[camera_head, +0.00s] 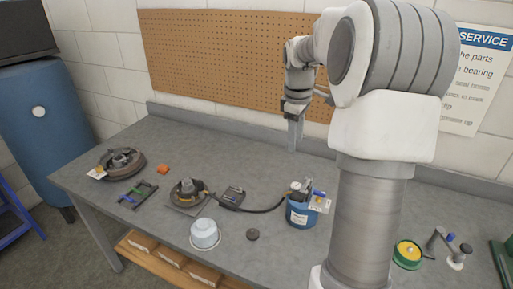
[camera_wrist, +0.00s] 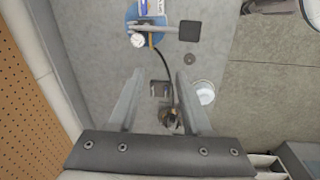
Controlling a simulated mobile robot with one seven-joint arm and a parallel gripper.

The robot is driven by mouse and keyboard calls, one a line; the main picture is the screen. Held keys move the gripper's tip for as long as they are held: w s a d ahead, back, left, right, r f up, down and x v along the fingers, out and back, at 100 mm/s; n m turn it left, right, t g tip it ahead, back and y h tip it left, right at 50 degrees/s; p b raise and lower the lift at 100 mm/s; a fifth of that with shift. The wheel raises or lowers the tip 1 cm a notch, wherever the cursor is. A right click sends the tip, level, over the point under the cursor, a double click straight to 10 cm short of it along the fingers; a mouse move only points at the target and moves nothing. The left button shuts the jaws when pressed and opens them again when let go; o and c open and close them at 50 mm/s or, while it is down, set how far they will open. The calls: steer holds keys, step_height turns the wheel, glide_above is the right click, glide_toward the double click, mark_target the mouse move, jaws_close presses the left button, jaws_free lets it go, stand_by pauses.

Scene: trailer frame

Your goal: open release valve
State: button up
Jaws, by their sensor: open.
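A blue pot (camera_head: 301,213) stands on the workbench with a small round gauge (camera_head: 295,186), a blue-tipped fitting and a white tag on top. It also shows at the top of the wrist view (camera_wrist: 132,12), with the gauge (camera_wrist: 137,41) beside a grey bar with a dark block. Which part is the release valve is too small to tell. A black hose (camera_head: 255,209) runs from the pot toward a hub assembly (camera_head: 187,192). My gripper (camera_head: 295,146) is open and empty, pointing down above the bench, behind the pot. Its spread fingers (camera_wrist: 160,75) show in the wrist view.
A pegboard wall (camera_head: 225,45) stands behind.

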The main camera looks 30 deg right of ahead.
steer(key=n+y+p, duration=0.1)
glide_above(320, 192)
step_height(320, 192, down, 3)
steer(key=shift+g, duration=0.4)
step_height(320, 192, down, 18)
steer(key=shift+p, duration=0.5)
steer(key=shift+w, duration=0.1)
jaws_close()
